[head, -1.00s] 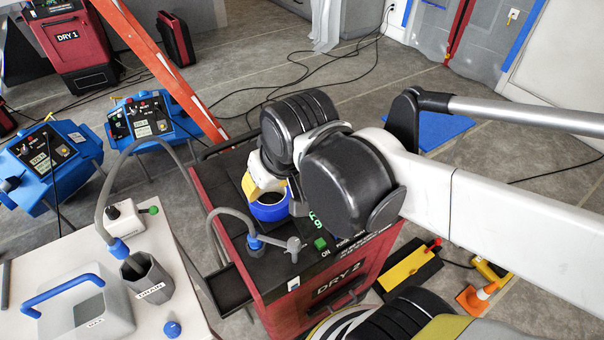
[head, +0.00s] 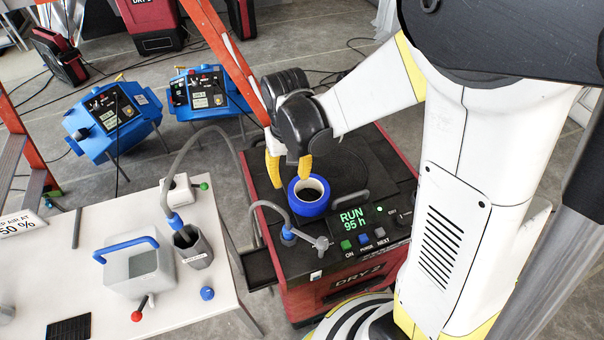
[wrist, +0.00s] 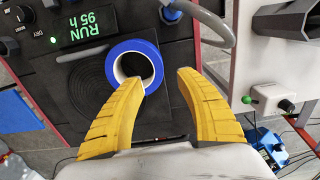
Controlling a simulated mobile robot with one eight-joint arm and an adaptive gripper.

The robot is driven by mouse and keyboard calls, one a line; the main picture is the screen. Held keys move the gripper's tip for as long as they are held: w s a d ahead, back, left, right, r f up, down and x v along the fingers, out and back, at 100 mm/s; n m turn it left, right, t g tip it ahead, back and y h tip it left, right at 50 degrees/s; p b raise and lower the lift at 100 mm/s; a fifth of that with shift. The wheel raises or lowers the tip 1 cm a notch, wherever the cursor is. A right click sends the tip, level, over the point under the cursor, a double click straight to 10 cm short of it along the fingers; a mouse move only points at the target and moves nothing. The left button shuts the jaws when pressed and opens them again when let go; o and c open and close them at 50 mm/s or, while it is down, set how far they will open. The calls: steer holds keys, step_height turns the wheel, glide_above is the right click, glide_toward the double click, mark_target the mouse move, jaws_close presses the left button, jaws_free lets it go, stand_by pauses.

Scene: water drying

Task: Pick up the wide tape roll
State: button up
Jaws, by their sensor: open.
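The wide tape roll (head: 309,207) is blue with a pale core and lies flat on top of the red and black DRY 2 unit (head: 275,231). In the wrist view the roll (wrist: 150,56) sits just beyond the left fingertip, which is at or over its near edge; I cannot tell whether they touch. My gripper (head: 289,172) has two yellow fingers spread apart, pointing down above the unit, with nothing between them. In the wrist view my gripper (wrist: 164,82) is left-right offset from the roll, with the roll mostly left of the gap.
A grey hose with a metal fitting (head: 321,243) stands left of and in front of the roll. A black handle (head: 350,201) and lit display (head: 353,218) lie to its right. A white table (head: 105,225) with a jug and grey holder is at left; an orange ladder (head: 230,65) stands behind.

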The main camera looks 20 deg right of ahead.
mark_target(292, 195)
steer(key=f+b, duration=0.3)
steer(key=f, duration=0.6)
steer(key=shift+d+f, duration=0.1)
steer(key=shift+d, duration=0.1)
jaws_close()
